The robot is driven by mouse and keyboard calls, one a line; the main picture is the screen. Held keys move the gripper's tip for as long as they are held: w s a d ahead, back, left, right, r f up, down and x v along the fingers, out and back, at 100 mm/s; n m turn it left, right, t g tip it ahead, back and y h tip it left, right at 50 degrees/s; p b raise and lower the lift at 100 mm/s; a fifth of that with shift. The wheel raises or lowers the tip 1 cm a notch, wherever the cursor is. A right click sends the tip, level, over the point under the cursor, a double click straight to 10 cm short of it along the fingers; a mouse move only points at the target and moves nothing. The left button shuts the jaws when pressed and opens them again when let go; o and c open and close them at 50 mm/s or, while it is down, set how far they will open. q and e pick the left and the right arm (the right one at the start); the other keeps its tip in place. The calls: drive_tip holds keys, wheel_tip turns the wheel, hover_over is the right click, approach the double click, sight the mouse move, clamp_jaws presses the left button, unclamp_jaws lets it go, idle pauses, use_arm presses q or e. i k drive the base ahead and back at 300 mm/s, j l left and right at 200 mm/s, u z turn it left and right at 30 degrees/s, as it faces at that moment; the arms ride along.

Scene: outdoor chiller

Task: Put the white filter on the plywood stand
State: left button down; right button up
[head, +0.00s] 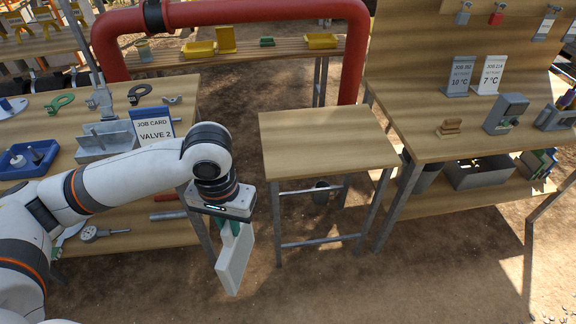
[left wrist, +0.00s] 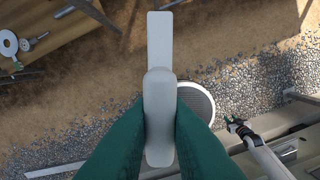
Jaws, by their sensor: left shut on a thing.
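The white filter (head: 234,262) is a flat pale slab hanging below my left gripper (head: 230,228) in the head view. My left gripper is shut on it, with green fingers on both sides. In the left wrist view the filter (left wrist: 160,50) runs up the middle, gripped by its thick rounded part between the fingers (left wrist: 160,125). The plywood stand (head: 328,140) is a bare wooden top on grey metal legs, to the right of the gripper. The filter is apart from the stand, left of its front legs and lower than its top. My right gripper does not show in the head view.
A left bench holds a job card (head: 154,130), a blue tray (head: 28,158) and a grey bin (head: 106,140). A right bench carries a grey box (head: 506,113) and two signs. A red pipe (head: 240,14) arches behind the stand. The stand's top is clear.

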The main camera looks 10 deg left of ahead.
sight(323, 131)
drive_tip(key=u, duration=0.2)
drive_tip(key=i+l, duration=0.2)
drive_tip(key=i, duration=0.25)
drive_tip(key=i+l, duration=0.2)
drive_tip(key=i, duration=0.25)
drive_tip(key=i+l, duration=0.2)
drive_tip(key=i, duration=0.25)
drive_tip(key=i+l, duration=0.2)
drive_tip(key=i, duration=0.2)
